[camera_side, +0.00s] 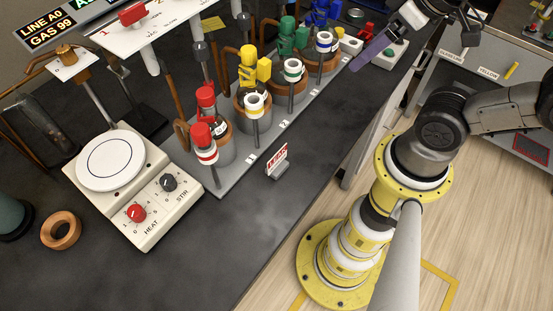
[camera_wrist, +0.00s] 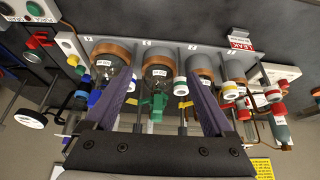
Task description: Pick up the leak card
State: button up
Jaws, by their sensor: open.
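The leak card (camera_side: 277,161) is a small white card with red lettering. It stands on the dark bench in front of the row of flasks, near the bench's front edge. In the wrist view the card (camera_wrist: 240,40) is at the upper right, beyond the right finger. My gripper (camera_wrist: 162,74) is open, its two purple fingers apart with nothing held between them. In the side view my gripper (camera_side: 376,42) is at the upper right, well apart from the card, and only one purple finger shows clearly.
A rack (camera_side: 235,180) with several flasks and coloured valves runs behind the card. A hotplate (camera_side: 145,205) with red and grey knobs stands left of it. A copper-coloured ring (camera_side: 61,231) lies farther left. The bench (camera_side: 250,225) in front of the card is clear.

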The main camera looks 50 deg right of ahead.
dwell(0.3)
jog(key=shift+c, duration=1.2)
